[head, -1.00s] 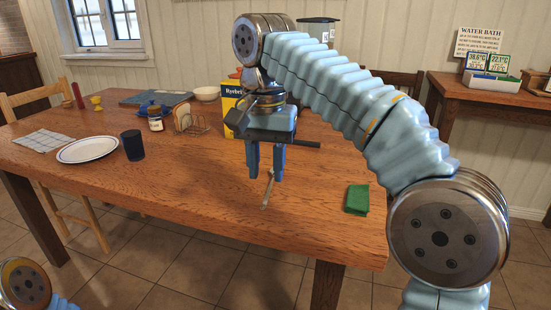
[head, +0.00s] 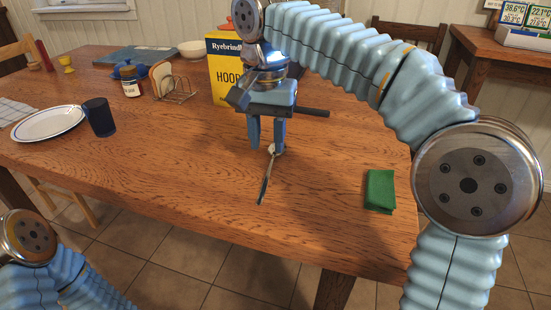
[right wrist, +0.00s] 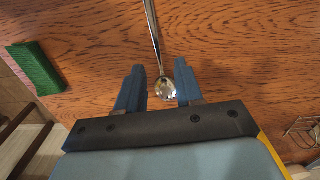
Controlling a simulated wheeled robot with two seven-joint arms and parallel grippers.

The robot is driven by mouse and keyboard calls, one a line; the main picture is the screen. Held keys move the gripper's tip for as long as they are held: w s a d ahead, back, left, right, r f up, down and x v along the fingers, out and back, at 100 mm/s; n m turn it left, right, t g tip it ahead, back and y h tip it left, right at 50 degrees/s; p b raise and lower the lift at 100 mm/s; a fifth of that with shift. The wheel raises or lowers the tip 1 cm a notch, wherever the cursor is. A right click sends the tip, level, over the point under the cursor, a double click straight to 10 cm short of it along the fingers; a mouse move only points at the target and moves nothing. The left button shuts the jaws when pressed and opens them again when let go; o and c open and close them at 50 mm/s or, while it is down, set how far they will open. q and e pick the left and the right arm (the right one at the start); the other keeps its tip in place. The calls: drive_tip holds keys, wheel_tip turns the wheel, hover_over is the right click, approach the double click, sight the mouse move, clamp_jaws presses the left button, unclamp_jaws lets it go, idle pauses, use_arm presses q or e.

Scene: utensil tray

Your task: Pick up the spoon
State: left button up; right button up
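A metal spoon (head: 266,178) lies on the wooden table, its handle pointing toward the near edge and its bowl under my right gripper. In the right wrist view the spoon's bowl (right wrist: 166,89) sits between the two blue fingers, with space on both sides. My right gripper (head: 266,148) points down at the spoon; it is open and also shows in the right wrist view (right wrist: 160,86). I cannot tell the exact height of its fingertips above the table. My left gripper is out of view; only part of my left arm shows at the lower left.
A green sponge or cloth (head: 380,190) lies right of the spoon. A yellow box (head: 225,82) stands behind the gripper, with a toast rack (head: 178,92), jar (head: 130,82), dark cup (head: 99,117) and plate (head: 48,123) to the left. The table around the spoon is clear.

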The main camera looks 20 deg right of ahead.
sight(270, 166)
drive_tip(key=f, duration=0.2)
drive_tip(key=f+b, duration=0.1)
drive_tip(key=f, duration=0.3)
drive_tip(key=shift+w+d, duration=0.25)
drive_tip(key=shift+d, duration=0.05)
drive_tip(key=shift+c, duration=0.5)
drive_tip(key=shift+r, duration=0.1)
clamp_jaws()
